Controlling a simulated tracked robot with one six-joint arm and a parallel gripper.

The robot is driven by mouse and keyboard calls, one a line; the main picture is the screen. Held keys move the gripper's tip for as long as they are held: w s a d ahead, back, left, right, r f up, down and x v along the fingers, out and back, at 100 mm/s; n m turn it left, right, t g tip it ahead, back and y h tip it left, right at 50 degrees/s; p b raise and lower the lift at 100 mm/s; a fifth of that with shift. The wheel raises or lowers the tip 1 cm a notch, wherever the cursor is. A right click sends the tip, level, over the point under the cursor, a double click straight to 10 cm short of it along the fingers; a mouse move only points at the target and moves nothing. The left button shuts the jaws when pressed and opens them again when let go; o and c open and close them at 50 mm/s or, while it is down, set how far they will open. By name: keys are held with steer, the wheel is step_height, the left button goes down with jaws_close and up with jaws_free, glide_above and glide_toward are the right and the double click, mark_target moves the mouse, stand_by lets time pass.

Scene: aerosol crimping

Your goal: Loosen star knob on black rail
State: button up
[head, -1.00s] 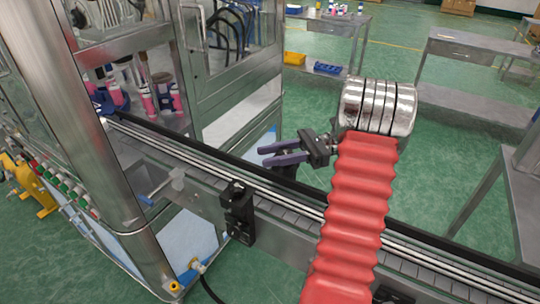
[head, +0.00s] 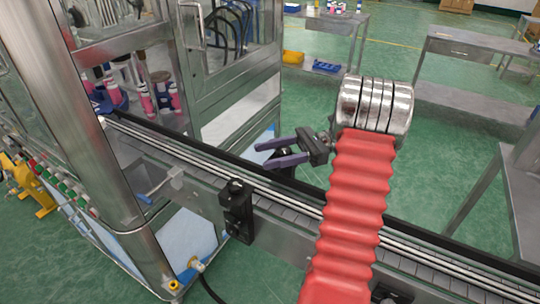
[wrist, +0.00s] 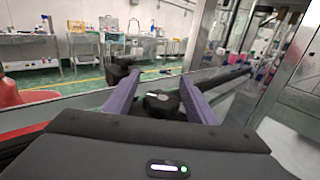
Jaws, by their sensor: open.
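My gripper (head: 262,155) has two purple fingers and is open over the far side of the conveyor. In the wrist view its fingers (wrist: 158,82) stand on either side of a black star knob (wrist: 160,103) with a white mark on top. Gaps show between the knob and the fingers. In the head view the knob is mostly hidden by the fingers, with only dark parts showing by them. The black rail (head: 225,159) runs along the conveyor's far edge, and also shows beyond the fingers in the wrist view (wrist: 215,76).
A black bracket (head: 237,212) with a knob on top stands on the conveyor's near side. Another black fitting (wrist: 120,72) shows past the left finger. A glazed metal machine (head: 235,75) stands at the left. Open green floor lies behind the rail.

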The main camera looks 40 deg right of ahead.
steer(key=a+r+n+g+h, duration=0.1)
steer(key=a, duration=0.3)
steer(key=s+a+r+n+g+h, duration=0.1)
steer(key=a+r+n+g+h, duration=0.1)
steer(key=a, duration=0.3)
steer(key=a+r+n+g+h, duration=0.1)
steer(key=a+g, duration=0.1)
steer(key=a, duration=0.3)
steer(key=shift+s+r+n+h, duration=0.15)
steer(key=shift+r+n+h, duration=0.15)
steer(key=shift+r, duration=0.1)
steer(key=s+a+f+n+t+h, duration=0.2)
steer(key=s+a+n+t+h, duration=0.2)
steer(key=s+a+n+h, duration=0.7)
steer(key=n+h, duration=0.1)
steer(key=n, duration=0.5)
steer(key=shift+a+n, duration=0.35)
steer(key=shift+n, duration=0.05)
steer(key=shift+c, duration=0.2)
